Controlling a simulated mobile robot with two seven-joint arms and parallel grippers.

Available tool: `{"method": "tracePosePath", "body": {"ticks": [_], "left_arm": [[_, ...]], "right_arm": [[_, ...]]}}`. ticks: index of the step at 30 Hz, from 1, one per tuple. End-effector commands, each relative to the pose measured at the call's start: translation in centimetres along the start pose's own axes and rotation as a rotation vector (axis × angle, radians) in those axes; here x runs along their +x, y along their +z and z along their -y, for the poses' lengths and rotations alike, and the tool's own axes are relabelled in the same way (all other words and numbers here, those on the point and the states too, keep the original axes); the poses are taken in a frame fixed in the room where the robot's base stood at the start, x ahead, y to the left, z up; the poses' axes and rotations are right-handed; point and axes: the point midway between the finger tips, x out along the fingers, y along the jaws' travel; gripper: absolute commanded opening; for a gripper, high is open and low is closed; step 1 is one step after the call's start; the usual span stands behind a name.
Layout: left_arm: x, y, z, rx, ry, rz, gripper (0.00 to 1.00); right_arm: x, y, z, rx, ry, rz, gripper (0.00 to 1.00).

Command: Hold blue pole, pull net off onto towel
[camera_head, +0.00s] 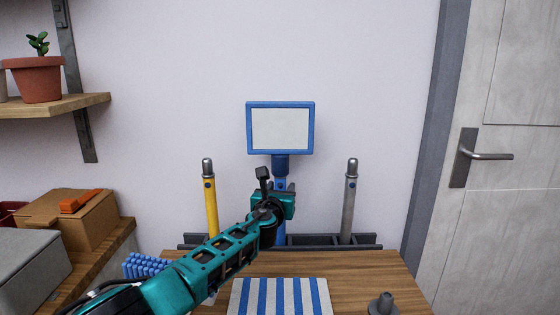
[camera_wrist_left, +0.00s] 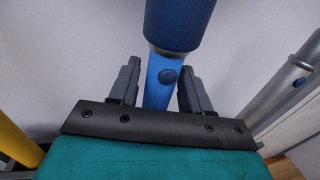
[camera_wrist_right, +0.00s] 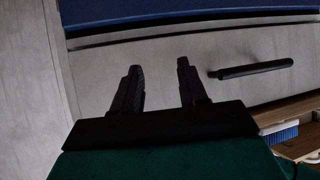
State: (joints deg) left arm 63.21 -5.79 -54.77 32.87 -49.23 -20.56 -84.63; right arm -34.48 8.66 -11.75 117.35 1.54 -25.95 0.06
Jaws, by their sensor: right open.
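The blue pole (camera_head: 281,185) stands upright in a dark rack, with the net (camera_head: 280,129), a pale panel in a blue rectangular frame, on top. My left gripper (camera_head: 280,188) is at the pole just below the net's dark blue collar (camera_head: 281,164). In the left wrist view the pole (camera_wrist_left: 160,82) stands between the two fingers (camera_wrist_left: 158,85), which are apart with a slight gap. The blue-and-white striped towel (camera_head: 280,297) lies on the table. My right gripper (camera_wrist_right: 160,85) is open and empty, and out of the head view.
A yellow pole (camera_head: 210,205) and a grey pole (camera_head: 349,205) stand either side in the rack (camera_head: 365,241). A blue brush (camera_head: 147,266) lies left and a grey knobbed object (camera_head: 383,304) right of the towel. A cardboard box (camera_head: 75,215) is on the left shelf.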

Motion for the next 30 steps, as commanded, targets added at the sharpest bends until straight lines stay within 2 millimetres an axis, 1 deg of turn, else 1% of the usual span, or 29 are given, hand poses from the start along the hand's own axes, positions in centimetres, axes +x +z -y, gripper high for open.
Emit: {"method": "tracePosePath", "body": {"ticks": [1, 5, 13, 17, 18, 24, 25, 26, 30], "left_arm": [[0.0, -0.1, 0.0, 0.0, 0.0, -0.001, 0.53], [0.0, -0.1, 0.0, 0.0, 0.0, -0.002, 0.65], [0.0, -0.3, 0.0, 0.0, 0.001, -0.003, 0.65], [0.0, -1.1, -0.1, 0.0, 0.001, -0.003, 0.65], [0.0, -0.3, 0.0, -0.001, 0.0, -0.001, 0.65], [-1.9, 0.0, -0.1, 0.0, 0.0, -0.005, 0.65], [-1.8, -0.5, -0.1, 0.001, 0.001, -0.003, 0.65], [-1.3, -1.1, 0.0, 0.001, 0.001, -0.001, 0.65], [0.0, -1.3, 0.0, 0.001, 0.002, -0.001, 0.65]], "right_arm": [[0.0, 0.0, 0.0, 0.0, 0.0, -0.001, 0.43], [0.1, -0.1, 0.0, 0.0, 0.0, -0.002, 0.43], [0.2, 0.0, 0.0, 0.001, 0.0, -0.002, 0.43], [0.7, 0.8, 0.0, 0.001, 0.0, -0.002, 0.43], [0.3, 0.2, 0.0, 0.001, -0.001, -0.003, 0.43], [-1.6, -2.6, 0.1, 0.001, 0.0, -0.003, 0.43], [-1.2, -2.0, 0.1, 0.001, 0.0, -0.001, 0.43], [-0.3, -0.7, 0.1, 0.001, 0.0, -0.001, 0.43], [0.9, 1.1, 0.0, 0.001, 0.0, -0.002, 0.43]]}}
